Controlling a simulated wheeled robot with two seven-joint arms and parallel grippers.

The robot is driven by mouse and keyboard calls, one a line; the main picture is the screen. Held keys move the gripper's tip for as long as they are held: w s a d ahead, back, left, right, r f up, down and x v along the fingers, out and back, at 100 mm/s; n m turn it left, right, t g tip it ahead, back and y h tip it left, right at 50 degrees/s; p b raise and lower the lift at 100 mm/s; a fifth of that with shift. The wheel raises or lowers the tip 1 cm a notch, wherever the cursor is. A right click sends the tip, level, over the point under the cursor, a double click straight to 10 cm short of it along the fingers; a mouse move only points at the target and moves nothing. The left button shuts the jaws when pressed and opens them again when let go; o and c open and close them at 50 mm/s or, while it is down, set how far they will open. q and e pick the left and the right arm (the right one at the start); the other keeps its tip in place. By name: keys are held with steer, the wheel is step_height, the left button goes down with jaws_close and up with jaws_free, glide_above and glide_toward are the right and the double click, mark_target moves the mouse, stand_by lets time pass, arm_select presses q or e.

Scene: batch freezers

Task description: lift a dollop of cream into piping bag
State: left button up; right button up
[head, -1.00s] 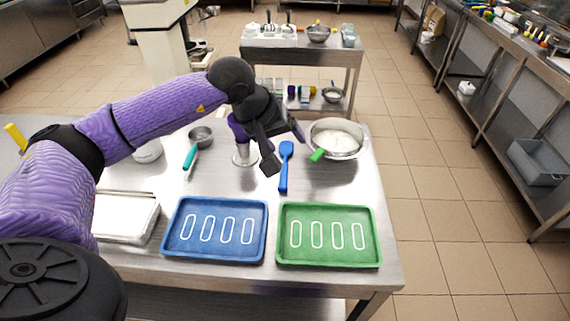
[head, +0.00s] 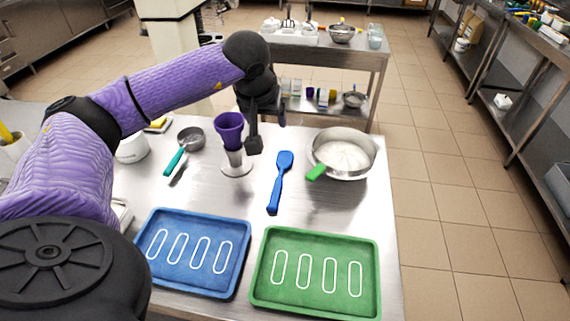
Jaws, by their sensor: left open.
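A purple piping bag (head: 229,128) stands upright, open end up, in a clear holder with a round base (head: 236,168). A steel bowl (head: 368,166) at the table's right side holds white cream (head: 342,155). A utensil with a green handle (head: 316,172) rests in the bowl, its handle over the near-left rim. A blue spatula (head: 280,182) lies between holder and bowl. My left gripper (head: 267,133) is open and empty, just right of the piping bag and apart from it, fingers pointing down. My right gripper is not in view.
A blue tray (head: 241,252) and a green tray (head: 258,288), each with white oval outlines, lie along the front edge. A small steel pan with a teal handle (head: 176,162) and a white tub (head: 132,150) are at left. A cart (head: 375,66) stands behind.

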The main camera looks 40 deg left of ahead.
arm_select(q)
steer(key=b, duration=1.5)
glide_toward(276, 189)
steer(key=shift+g, duration=0.3)
steer(key=b+x, duration=0.2)
steer(key=x, duration=0.6)
steer(key=shift+w+f, duration=0.45)
steer(key=shift+f, duration=0.15)
steer(key=shift+a, duration=0.1)
steer(key=shift+r, duration=0.1)
steer(key=c, duration=0.9)
jaws_close()
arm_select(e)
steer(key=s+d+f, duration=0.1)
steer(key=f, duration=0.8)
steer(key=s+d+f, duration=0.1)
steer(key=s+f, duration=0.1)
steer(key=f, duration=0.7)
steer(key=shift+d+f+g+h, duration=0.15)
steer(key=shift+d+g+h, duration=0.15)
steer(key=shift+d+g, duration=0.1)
